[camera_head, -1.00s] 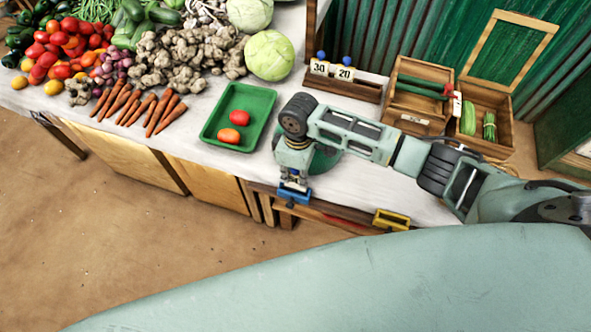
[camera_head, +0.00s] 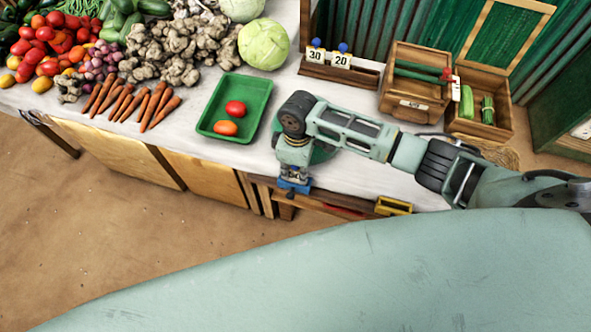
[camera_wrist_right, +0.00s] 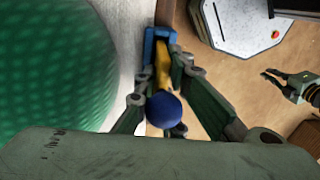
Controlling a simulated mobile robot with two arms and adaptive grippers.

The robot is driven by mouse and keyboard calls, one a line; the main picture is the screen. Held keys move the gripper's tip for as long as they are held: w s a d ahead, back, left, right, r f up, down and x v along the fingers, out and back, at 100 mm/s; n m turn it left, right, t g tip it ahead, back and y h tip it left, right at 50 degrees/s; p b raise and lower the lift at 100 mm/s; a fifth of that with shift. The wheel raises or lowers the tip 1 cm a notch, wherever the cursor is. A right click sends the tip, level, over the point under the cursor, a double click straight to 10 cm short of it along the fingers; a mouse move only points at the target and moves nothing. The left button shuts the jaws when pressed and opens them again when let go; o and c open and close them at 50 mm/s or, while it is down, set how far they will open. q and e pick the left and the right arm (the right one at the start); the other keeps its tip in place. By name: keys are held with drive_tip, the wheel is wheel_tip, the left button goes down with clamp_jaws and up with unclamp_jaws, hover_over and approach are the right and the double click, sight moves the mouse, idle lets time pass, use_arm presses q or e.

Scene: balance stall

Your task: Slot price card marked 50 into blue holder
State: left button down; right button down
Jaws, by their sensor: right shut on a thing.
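My right gripper (camera_head: 294,176) is directly above the blue holder (camera_head: 291,188) on the table's front edge. In the right wrist view the gripper (camera_wrist_right: 162,88) is shut around a card piece with a round blue knob (camera_wrist_right: 164,110). A thin yellowish edge of that price card (camera_wrist_right: 162,66) points into the blue holder (camera_wrist_right: 153,38). How deep it sits is unclear, and its number is hidden. My left gripper (camera_wrist_right: 284,87) shows at the right of the wrist view, with its fingers apart and empty.
A yellow holder (camera_head: 393,206) is on the table edge, right of the blue one. Cards marked 30 (camera_head: 315,56) and 20 (camera_head: 341,62) stand in a wooden rack (camera_head: 350,78). A green tray (camera_head: 208,128) with tomatoes lies left of the arm.

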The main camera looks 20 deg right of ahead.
drive_tip(key=c, duration=1.8)
unclamp_jaws()
drive_tip(key=shift+o, duration=0.2)
drive_tip(key=o, duration=0.6)
drive_tip(key=shift+c, duration=0.2)
drive_tip(key=shift+r, duration=0.1)
wheel_tip(320, 180, up, 7)
drive_tip(key=p, duration=0.8)
drive_tip(key=shift+a, duration=0.1)
